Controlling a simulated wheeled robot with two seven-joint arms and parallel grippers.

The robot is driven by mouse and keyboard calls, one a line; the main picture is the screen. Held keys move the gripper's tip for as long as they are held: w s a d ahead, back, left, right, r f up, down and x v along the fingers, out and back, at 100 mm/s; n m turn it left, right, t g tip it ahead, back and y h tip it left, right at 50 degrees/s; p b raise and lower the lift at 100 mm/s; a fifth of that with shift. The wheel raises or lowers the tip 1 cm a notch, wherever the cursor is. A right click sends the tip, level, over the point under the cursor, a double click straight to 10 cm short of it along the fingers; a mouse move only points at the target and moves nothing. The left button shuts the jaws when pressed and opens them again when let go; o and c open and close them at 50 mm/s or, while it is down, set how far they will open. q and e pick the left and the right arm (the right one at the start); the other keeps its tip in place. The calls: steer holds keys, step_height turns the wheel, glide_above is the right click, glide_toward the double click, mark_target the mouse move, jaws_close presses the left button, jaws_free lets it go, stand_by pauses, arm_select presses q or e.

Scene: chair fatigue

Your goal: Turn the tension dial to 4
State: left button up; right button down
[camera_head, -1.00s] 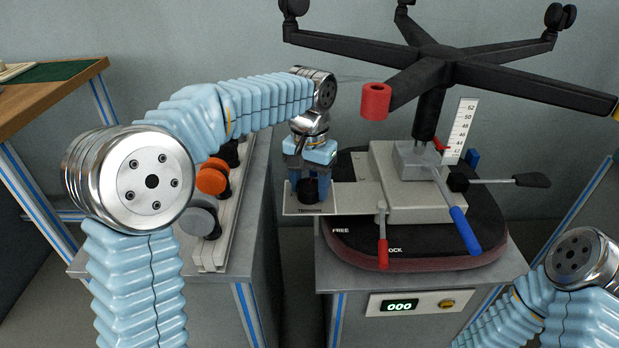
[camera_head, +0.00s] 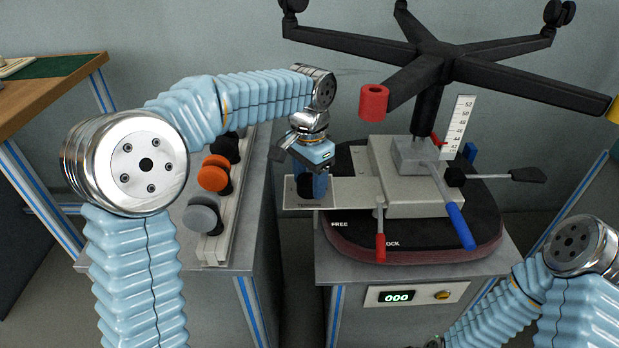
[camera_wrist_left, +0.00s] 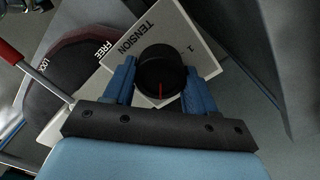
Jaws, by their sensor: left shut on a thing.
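The tension dial (camera_wrist_left: 161,74) is a round black knob with a red pointer line, on a pale plate (camera_wrist_left: 131,45) marked TENSION in the left wrist view. A "1" shows on the plate; other numbers are hidden. My left gripper (camera_wrist_left: 160,88) is shut on the dial, with one blue finger on each side. In the head view, the left gripper (camera_head: 311,180) comes down over the dial (camera_head: 306,188) at the plate's left end. The red pointer line points toward the gripper's palm. My right gripper is outside the head view; only the right arm shows at the lower right.
The upturned chair base (camera_head: 440,62) stands above the seat mechanism (camera_head: 425,205). A red-handled lever (camera_head: 381,246) and a blue-handled lever (camera_head: 461,227) are right of the dial. Knobs (camera_head: 213,177) stand on the left bench. A display (camera_head: 397,297) reads 000.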

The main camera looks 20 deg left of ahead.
mark_target(310, 179)
arm_select(q)
steer(key=o, duration=1)
steer(key=shift+r, duration=0.1)
step_height(310, 179, up, 14)
steer(key=shift+f, duration=0.15)
